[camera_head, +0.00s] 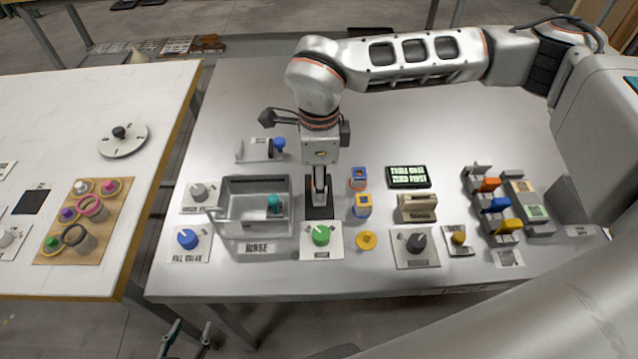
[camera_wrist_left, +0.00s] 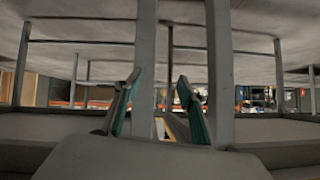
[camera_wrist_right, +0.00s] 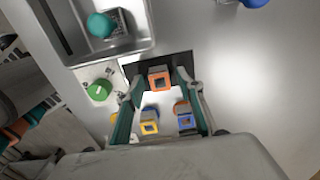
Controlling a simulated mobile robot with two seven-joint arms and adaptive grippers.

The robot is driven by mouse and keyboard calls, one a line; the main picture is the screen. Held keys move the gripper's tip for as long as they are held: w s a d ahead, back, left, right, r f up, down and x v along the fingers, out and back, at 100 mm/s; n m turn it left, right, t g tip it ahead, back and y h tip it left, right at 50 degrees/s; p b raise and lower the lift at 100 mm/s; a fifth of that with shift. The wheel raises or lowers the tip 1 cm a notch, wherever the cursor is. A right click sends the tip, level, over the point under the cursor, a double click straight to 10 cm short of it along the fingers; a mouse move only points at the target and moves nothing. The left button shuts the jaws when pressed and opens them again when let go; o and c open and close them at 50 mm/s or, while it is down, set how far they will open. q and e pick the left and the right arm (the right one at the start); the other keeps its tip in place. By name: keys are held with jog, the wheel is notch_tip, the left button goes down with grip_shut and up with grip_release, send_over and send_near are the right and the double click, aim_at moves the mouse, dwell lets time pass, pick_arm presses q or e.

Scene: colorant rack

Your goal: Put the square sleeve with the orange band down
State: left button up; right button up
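The square sleeve with the orange band (camera_wrist_right: 159,78) is between the fingertips of my right gripper (camera_wrist_right: 160,74) in the right wrist view, over the black pad (camera_wrist_right: 180,65). My right gripper (camera_head: 319,200) points straight down over this pad (camera_head: 319,212) in the head view and largely hides the sleeve there. Its fingers appear closed on the sleeve's sides. Whether the sleeve's bottom touches the pad is hard to tell. My left gripper (camera_head: 185,338) is low in front of the table, open and empty; its parted fingers also show in the left wrist view (camera_wrist_left: 159,82).
Two other square sleeves, blue-orange (camera_head: 359,178) and blue-yellow (camera_head: 362,205), stand just right of the pad. The rinse basin (camera_head: 235,230) is close on the left, a green knob (camera_head: 321,235) in front. A colorant rack (camera_head: 500,235) stands farther right. The table's back is clear.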

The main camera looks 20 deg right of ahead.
notch_tip(320, 180, up, 11)
jog(key=shift+p, duration=0.4)
jog(key=shift+s, duration=0.2)
